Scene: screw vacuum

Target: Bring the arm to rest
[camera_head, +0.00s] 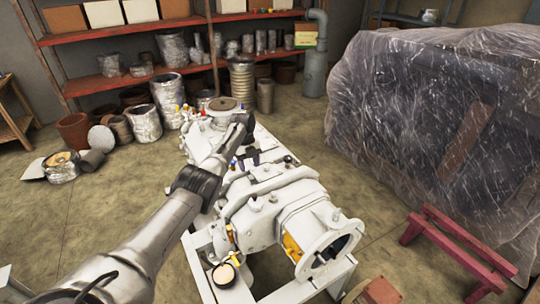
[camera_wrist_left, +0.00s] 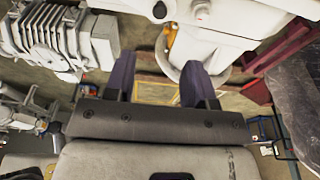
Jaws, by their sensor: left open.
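My left arm reaches in from the lower left of the head view, over the near side of a white machine (camera_head: 265,218). My left gripper (camera_head: 243,160) is above the middle of the machine, with its dark fingers partly hidden by my arm. In the left wrist view its two purple fingers (camera_wrist_left: 158,80) stand wide apart with nothing between them. Part of a white machine body (camera_wrist_left: 215,47) shows just beyond the fingers there. I cannot tell whether the fingers touch it. My right gripper is in neither view.
Metal drums (camera_head: 168,98) and pots stand along a red shelf (camera_head: 120,83) at the back. A large object under plastic sheeting (camera_head: 425,110) fills the right side. A red bench (camera_head: 455,235) stands at lower right. Bare floor (camera_head: 345,185) lies between the machine and the sheeting.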

